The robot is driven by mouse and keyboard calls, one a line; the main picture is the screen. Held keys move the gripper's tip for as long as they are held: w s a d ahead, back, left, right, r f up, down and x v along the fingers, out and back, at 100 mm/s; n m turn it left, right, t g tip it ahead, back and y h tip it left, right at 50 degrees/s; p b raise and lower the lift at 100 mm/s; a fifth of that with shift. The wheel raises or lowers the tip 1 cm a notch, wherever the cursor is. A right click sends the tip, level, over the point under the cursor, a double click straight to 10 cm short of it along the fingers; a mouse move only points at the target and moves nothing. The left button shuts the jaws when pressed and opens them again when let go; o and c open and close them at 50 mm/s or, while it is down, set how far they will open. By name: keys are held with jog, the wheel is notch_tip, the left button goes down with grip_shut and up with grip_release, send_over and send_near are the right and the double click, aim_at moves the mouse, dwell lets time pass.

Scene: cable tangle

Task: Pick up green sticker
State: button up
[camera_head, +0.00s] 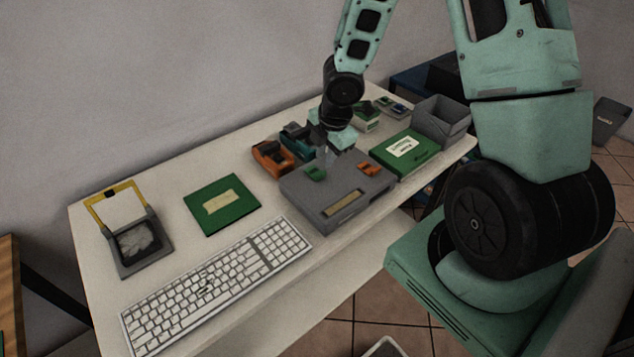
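A small green piece (316,174), which looks like the green sticker, lies on top of the grey box (345,184) near its left back corner. My gripper (326,154) points down just above and behind this green piece, over the back part of the box. Its fingertips are small and partly lost against the grey box, so I cannot tell whether they touch the green piece or how far apart they are.
An orange piece (367,169) sits on the box's right side. Orange (271,157) and teal devices stand close behind-left. A green labelled box (405,152) and an open grey bin (441,120) stand right. A keyboard (220,287) lies in front on the white table (90,222).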

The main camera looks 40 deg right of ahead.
aim_at(319, 174)
jog(key=b+x, duration=0.3)
jog(key=x, duration=0.4)
jog(key=shift+w+f, duration=0.2)
jog(key=shift+f, duration=0.15)
grip_shut()
